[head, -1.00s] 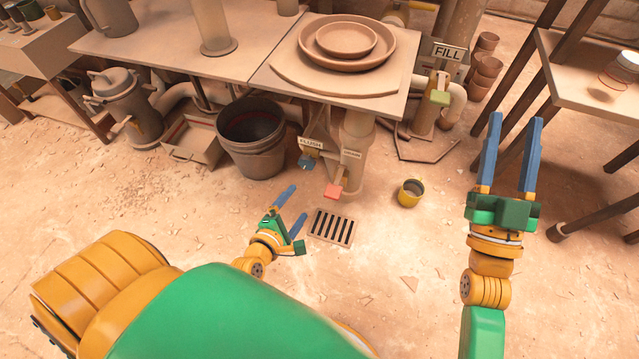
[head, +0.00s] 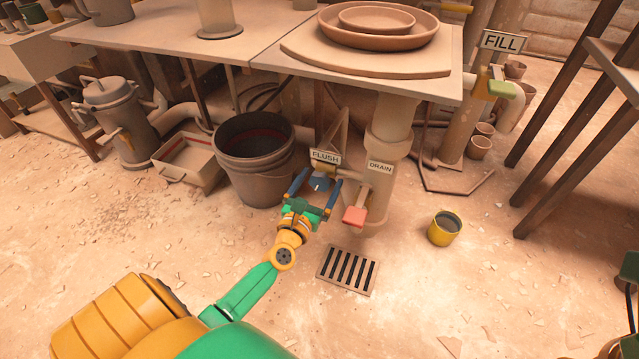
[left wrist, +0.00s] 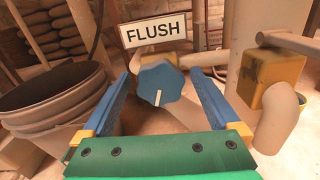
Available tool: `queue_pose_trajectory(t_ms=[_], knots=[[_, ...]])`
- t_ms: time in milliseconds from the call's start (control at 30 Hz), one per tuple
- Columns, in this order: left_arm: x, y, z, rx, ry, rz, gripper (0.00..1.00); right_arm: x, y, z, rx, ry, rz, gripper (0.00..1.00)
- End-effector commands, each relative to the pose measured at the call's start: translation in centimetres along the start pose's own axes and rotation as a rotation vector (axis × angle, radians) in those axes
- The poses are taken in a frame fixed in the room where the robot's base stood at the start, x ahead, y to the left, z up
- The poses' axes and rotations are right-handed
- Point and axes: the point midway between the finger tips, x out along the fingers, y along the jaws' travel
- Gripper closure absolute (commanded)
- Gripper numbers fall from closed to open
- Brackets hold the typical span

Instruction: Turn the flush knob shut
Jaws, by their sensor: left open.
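The flush knob (left wrist: 160,84) is a blue lobed knob with a white pointer line, seen face-on in the left wrist view. The pointer is close to vertical, in the lower half of the knob. A FLUSH sign (left wrist: 154,32) hangs just above it. In the head view the knob (head: 319,184) is small and partly hidden by my gripper. My left gripper (head: 315,186) is open, its blue fingers on either side of the knob. In the left wrist view the fingers (left wrist: 160,92) show gaps to the knob. My right gripper is out of view.
A red-handled drain valve (head: 354,216) sits just right of the knob under its DRAIN sign (head: 381,167). A large bucket (head: 255,160) stands close on the left. The tabletop (head: 440,88) overhangs above. A floor grate (head: 346,270) and yellow cup (head: 445,228) lie in front.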

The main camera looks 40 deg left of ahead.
Motion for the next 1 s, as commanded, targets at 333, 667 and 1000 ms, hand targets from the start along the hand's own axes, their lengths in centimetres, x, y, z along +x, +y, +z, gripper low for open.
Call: queue_pose_trajectory(t_ms=[333,667,1000], knots=[[-0.05,-0.02,-0.03,0.001,0.001,-0.001,0.75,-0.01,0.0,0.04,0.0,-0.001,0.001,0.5],[-0.06,-0.03,-0.02,0.036,0.001,-0.001,0.9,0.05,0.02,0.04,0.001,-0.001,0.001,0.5],[-0.07,-0.01,0.0,0.268,0.002,-0.001,0.9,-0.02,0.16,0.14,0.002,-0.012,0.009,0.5]])
